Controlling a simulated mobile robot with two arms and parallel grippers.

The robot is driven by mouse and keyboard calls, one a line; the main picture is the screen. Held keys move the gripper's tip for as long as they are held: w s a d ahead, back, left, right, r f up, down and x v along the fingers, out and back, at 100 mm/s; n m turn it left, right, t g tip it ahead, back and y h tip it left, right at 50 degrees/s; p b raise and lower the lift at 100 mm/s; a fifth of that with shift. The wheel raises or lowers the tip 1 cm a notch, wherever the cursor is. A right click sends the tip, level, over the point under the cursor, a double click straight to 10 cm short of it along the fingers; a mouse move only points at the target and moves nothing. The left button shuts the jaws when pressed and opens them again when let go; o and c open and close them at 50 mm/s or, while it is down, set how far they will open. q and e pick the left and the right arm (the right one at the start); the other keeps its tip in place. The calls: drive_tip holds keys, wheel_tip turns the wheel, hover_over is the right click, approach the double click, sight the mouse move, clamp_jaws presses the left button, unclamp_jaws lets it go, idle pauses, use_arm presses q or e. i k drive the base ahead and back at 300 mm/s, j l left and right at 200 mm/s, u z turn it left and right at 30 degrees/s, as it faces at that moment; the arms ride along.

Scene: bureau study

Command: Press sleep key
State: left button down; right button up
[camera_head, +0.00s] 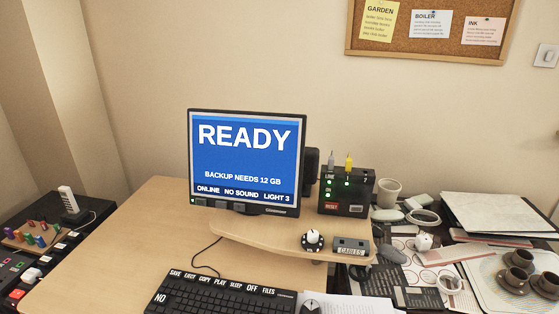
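A black keyboard (212,300) lies at the front of the wooden desk, its lower part cut off by the picture's bottom edge. The sleep key (235,285) sits between PLAY and OFF. A key marked NO is at the left end. The monitor (245,160) behind is lit blue and reads READY, BACKUP NEEDS 12 GB, ONLINE, NO SOUND, LIGHT 3. Neither gripper is in view.
A mouse (310,306) and paper lie right of the keyboard. A raised wooden shelf (265,232) bears the monitor, a knob (313,240) and a CABLES box (351,246). A black box (346,192) with green lights stands right. The desk left of the keyboard is clear.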

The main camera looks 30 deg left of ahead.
sight(233, 285)
drive_tip(key=u, duration=1.45)
